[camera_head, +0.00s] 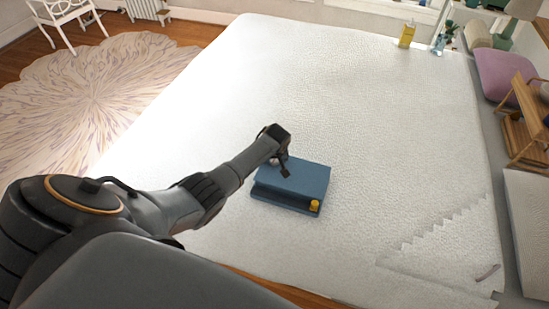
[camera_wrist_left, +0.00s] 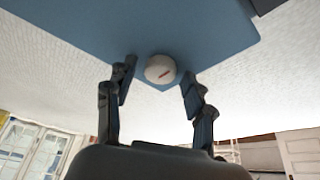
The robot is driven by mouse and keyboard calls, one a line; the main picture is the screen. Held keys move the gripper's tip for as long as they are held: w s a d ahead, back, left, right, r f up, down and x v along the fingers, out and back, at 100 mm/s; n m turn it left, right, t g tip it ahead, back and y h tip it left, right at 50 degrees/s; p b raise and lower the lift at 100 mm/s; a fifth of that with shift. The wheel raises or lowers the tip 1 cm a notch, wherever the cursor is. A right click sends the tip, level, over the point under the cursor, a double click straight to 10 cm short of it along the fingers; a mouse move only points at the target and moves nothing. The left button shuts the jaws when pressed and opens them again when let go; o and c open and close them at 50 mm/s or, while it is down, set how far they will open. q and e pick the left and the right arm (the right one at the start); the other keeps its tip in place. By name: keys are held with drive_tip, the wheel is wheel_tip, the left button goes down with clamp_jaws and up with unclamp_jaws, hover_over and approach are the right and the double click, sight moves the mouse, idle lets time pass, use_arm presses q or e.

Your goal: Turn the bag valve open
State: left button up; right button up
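The bag is a blue, flat, boxy piece (camera_head: 305,178) lying on the white bed-like surface, and its blue face (camera_wrist_left: 130,30) fills the top of the left wrist view. A round white valve knob with a short red mark (camera_wrist_left: 160,69) sits at the bag's edge. My left gripper (camera_head: 279,163) is at the bag's far left edge. In the left wrist view its two fingers (camera_wrist_left: 158,80) are spread on either side of the knob, with gaps visible. The knob is mostly hidden by the gripper in the head view. My right gripper is out of view.
A small yellow cap (camera_head: 315,206) is at the bag's near right corner. The white surface (camera_head: 390,130) around the bag is broadly clear. A yellow bottle (camera_head: 407,33) stands at its far edge, and a wooden rack (camera_head: 525,130) stands at the right.

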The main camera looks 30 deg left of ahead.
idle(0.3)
use_arm(q)
drive_tip(key=v, duration=1.2)
